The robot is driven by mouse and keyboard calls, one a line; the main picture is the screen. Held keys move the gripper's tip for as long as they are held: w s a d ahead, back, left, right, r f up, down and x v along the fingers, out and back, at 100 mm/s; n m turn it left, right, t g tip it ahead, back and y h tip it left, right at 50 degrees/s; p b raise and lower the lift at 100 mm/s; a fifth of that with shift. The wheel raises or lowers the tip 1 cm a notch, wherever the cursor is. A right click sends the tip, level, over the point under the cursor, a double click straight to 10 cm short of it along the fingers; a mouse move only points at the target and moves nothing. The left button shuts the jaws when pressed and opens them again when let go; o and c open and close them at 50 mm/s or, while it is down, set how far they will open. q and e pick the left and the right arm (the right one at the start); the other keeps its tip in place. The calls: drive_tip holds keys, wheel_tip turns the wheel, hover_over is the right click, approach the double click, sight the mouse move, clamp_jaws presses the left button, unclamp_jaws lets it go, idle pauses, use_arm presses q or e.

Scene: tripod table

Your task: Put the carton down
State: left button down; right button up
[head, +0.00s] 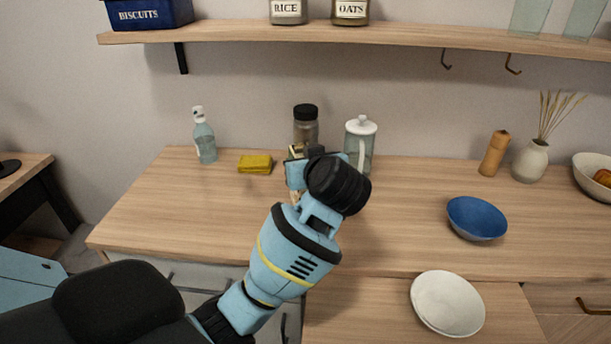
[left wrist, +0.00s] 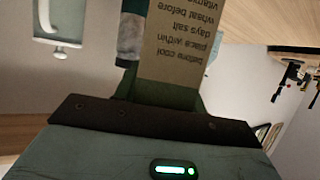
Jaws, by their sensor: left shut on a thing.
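My left gripper (head: 300,168) is over the back middle of the wooden counter (head: 220,205), shut on the carton. In the left wrist view the carton (left wrist: 175,50) shows a tan panel with dark printed text, upside down in that picture, and a dark green part nearest the gripper. In the head view my gripper and wrist hide most or all of the carton. Whether its base touches the counter cannot be told. My right gripper is in neither view.
A dark-lidded jar (head: 305,122) and a glass pitcher (head: 361,140) stand close behind my left gripper. A yellow sponge (head: 255,164) and a bottle (head: 204,137) are to its left.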

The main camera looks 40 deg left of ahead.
use_arm(q)
wheel_tip(320, 180, down, 4)
drive_tip(key=shift+r+b, duration=0.25)
drive_tip(key=shift+b, duration=0.05)
drive_tip(key=shift+d, duration=0.1)
drive_tip(key=c, duration=0.8)
unclamp_jaws()
drive_tip(key=shift+f, duration=0.15)
drive_tip(key=shift+r, duration=0.2)
drive_tip(key=p+v, duration=0.1)
drive_tip(key=v, duration=1.1)
